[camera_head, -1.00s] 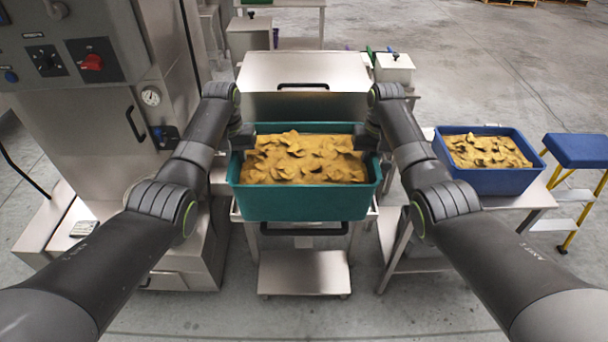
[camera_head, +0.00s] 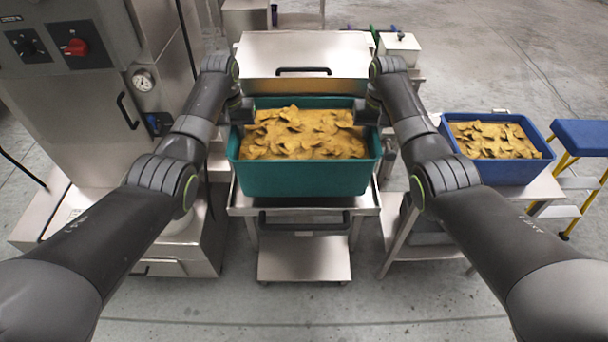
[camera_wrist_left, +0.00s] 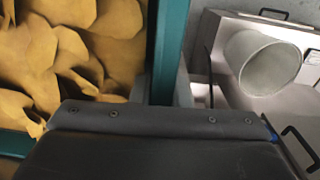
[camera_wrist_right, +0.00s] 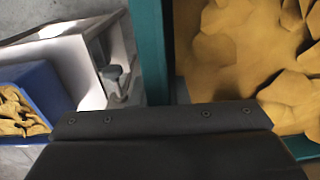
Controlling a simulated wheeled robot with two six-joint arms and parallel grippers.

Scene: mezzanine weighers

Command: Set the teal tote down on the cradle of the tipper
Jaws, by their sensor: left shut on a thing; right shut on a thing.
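The teal tote (camera_head: 305,178), full of yellow-brown flakes (camera_head: 300,133), is level in the middle of the head view. My left gripper (camera_head: 243,112) is shut on its left wall and my right gripper (camera_head: 367,112) on its right wall. The tote's walls also show in the left wrist view (camera_wrist_left: 168,45) and the right wrist view (camera_wrist_right: 149,50). A steel cart top (camera_head: 305,205) shows under and in front of the tote; whether they touch is hard to tell. Behind the tote is a steel lidded box (camera_head: 305,50) with a dark handle. I cannot tell which part is the tipper's cradle.
A tall steel cabinet (camera_head: 75,90) with knobs and a gauge stands left. A blue tote (camera_head: 495,170) of similar flakes sits on a steel table at right. A blue-topped yellow step stool (camera_head: 582,135) is beside it. Bare floor lies at the back right.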

